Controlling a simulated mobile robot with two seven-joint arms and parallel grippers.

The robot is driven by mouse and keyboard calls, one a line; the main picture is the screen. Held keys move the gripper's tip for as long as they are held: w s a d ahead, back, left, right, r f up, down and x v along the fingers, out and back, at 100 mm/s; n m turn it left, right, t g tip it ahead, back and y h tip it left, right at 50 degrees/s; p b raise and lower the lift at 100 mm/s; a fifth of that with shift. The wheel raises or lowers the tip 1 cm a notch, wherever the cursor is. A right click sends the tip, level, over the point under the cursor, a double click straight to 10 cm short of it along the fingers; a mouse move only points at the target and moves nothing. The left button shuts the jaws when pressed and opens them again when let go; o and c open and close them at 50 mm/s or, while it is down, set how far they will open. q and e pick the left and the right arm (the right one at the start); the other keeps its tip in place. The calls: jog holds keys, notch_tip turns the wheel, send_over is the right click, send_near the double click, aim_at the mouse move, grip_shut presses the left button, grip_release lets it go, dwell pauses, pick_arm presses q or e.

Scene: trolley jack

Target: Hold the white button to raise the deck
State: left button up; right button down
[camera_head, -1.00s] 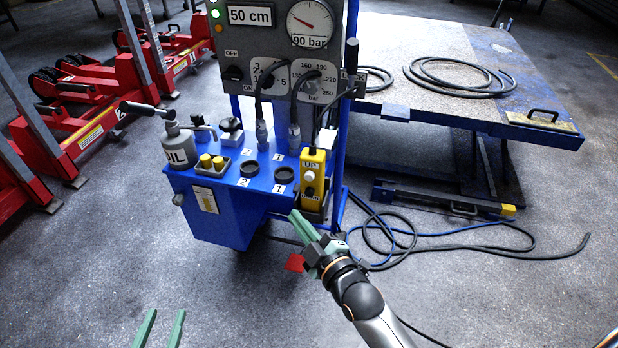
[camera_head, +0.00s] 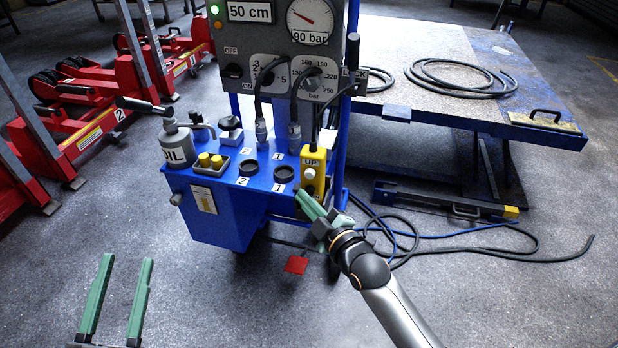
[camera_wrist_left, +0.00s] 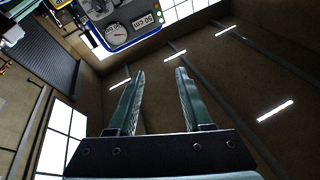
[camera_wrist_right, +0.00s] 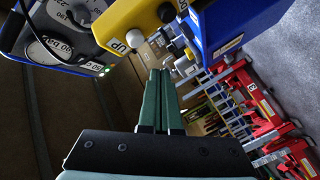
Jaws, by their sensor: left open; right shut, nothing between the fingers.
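The yellow control box (camera_head: 313,172) labelled UP stands upright at the right end of the blue power unit (camera_head: 225,222). A pale round button shows below the UP label; the lower part of its face is partly hidden by my right gripper. My right gripper (camera_head: 303,197) is shut and empty, its tips just below and in front of the box; contact cannot be told. The box also shows close by in the right wrist view (camera_wrist_right: 122,22). My left gripper (camera_head: 127,259) is open and empty over the floor. The deck (camera_head: 455,95) is at the back right.
The display (camera_head: 249,11) reads 50 cm and the gauge (camera_head: 310,20) 90 bar. An oil can (camera_head: 177,147) and yellow caps (camera_head: 210,160) stand on the unit. A red plate (camera_head: 296,265) is below. Hoses (camera_head: 480,245) lie on the floor at right.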

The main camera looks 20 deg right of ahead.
aim_at(305, 176)
pick_arm(q)
jog(key=shift+s+d+r+m+t+h, duration=0.1)
jog(key=shift+s+r+m+t+h, duration=0.15)
jog(key=shift+r, duration=0.3)
jog(key=shift+s+r+m+t+h, duration=0.2)
jog(key=shift+r+h, duration=0.1)
jog(key=shift+r, duration=0.3)
jog(key=shift+s+d+r+m+t+h, duration=0.15)
jog(key=shift+s+r+h, duration=0.1)
jog(key=shift+r, duration=0.3)
pick_arm(e)
jog(key=shift+w+d, duration=0.45)
jog(key=shift+w, duration=0.25)
jog(key=shift+w+d, duration=0.45)
jog(key=shift+w, duration=0.2)
pick_arm(q)
jog(key=shift+a, duration=0.1)
jog(key=shift+r, duration=0.1)
pick_arm(e)
jog(key=shift+w+d, duration=0.2)
jog(key=shift+w, duration=0.15)
